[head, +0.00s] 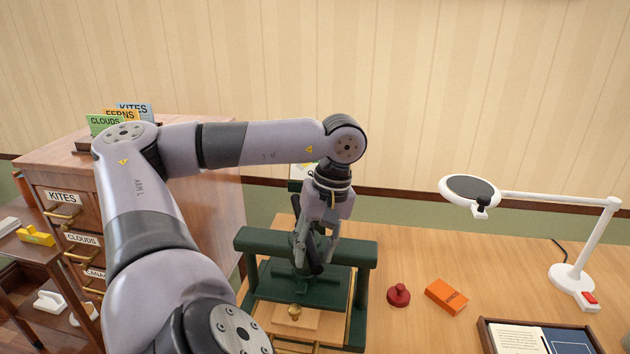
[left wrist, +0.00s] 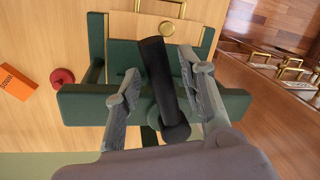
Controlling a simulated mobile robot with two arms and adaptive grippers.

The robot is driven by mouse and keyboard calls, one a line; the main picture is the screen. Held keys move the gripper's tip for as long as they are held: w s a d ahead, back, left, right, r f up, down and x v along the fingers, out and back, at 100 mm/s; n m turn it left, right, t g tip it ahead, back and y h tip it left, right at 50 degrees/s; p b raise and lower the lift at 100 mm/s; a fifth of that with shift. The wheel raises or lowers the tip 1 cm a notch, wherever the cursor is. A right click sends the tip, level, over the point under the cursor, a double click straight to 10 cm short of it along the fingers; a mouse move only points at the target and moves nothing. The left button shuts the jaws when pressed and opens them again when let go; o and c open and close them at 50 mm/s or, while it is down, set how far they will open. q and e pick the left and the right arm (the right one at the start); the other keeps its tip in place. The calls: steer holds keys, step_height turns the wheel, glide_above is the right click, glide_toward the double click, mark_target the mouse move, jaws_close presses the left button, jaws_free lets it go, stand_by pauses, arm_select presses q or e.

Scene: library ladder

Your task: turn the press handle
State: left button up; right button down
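The book press (head: 305,243) is a dark green frame on the wooden table, with a green crossbar on top; it also shows in the left wrist view (left wrist: 85,103). Its handle (left wrist: 160,85) is a thick black bar above the crossbar. My left gripper (head: 316,250) points down over the press. In the left wrist view its fingers (left wrist: 160,68) are apart, one on each side of the handle, with gaps that seem to remain. In the head view the gripper hides much of the handle. My right gripper is in neither view.
A red knobbed stamp (head: 398,295), an orange box (head: 446,296), a framed tray (head: 492,337) and a white magnifier lamp (head: 572,280) stand right of the press. A wooden drawer cabinet (head: 215,165) is at left. A brass knob (head: 295,311) sits on the press's front board.

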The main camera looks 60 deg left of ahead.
arm_select(q)
steer(key=shift+r, duration=0.1)
step_height(320, 180, up, 12)
steer(key=w, duration=0.2)
steer(key=shift+w+d+f, duration=0.15)
steer(key=shift+d+f, duration=0.05)
steer(key=shift+d, duration=0.15)
stand_by(0.6)
stand_by(0.6)
